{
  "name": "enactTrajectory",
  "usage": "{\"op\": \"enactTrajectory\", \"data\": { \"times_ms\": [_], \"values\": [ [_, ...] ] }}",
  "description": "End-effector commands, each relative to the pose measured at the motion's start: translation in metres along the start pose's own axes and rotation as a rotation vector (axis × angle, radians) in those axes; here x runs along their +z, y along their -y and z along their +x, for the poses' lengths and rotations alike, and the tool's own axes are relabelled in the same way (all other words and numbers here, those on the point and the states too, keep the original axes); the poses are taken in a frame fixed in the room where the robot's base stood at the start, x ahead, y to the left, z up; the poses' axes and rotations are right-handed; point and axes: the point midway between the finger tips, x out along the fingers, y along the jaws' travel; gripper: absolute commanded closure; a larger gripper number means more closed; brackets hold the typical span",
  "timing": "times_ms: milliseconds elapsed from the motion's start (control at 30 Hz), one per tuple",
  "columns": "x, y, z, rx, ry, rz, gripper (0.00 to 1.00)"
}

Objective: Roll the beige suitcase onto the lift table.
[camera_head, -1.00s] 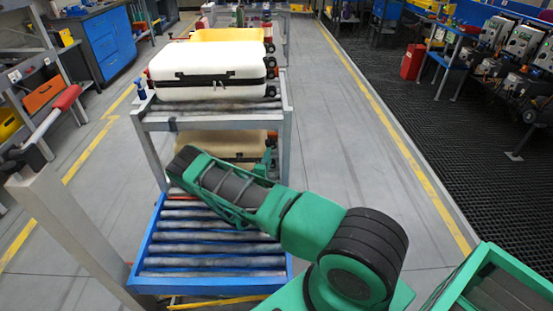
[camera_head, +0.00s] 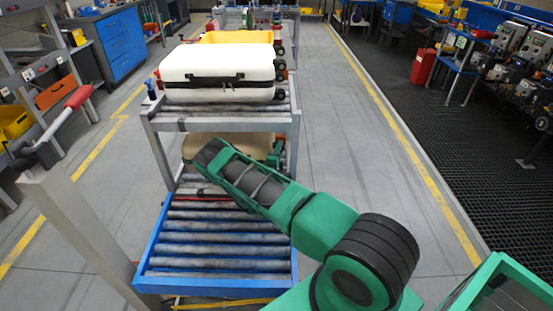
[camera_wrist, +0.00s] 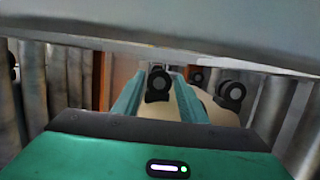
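The beige suitcase (camera_head: 232,148) lies on the lower level of the roller stand, under the upper shelf. Its nearer part is partly hidden by my forearm. In the wrist view the suitcase (camera_wrist: 212,112) shows its beige shell and black wheels. My gripper (camera_wrist: 157,88) has its two teal fingers apart, with a black wheel and some beige shell showing between them. I cannot tell whether the fingers touch the suitcase. The lift table (camera_head: 146,255), a blue frame with grey rollers, stands directly in front of the lower level and carries no suitcase.
A white suitcase (camera_head: 215,64) lies on the upper shelf (camera_head: 220,125), with a yellow tray (camera_head: 236,37) behind it. The shelf's bar crosses close above my fingers in the wrist view. A grey post with a red handle (camera_head: 80,98) stands at left.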

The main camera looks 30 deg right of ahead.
Motion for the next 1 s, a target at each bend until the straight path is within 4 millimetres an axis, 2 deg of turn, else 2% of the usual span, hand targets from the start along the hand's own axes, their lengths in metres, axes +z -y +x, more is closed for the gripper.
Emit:
{"op": "enactTrajectory", "data": {
  "times_ms": [100,233,633,667,800,1000],
  "values": [
    [0.000,0.000,0.016,0.001,0.000,0.002,0.62],
    [0.000,0.000,0.026,-0.001,0.000,0.001,0.62],
    [0.000,0.000,0.031,-0.001,0.000,0.000,0.62],
    [0.000,0.000,0.031,-0.001,0.000,0.000,0.64],
    [0.000,0.000,0.031,-0.001,0.000,0.000,0.98],
    [0.000,0.001,0.031,-0.002,0.000,0.001,1.00]
  ]
}}
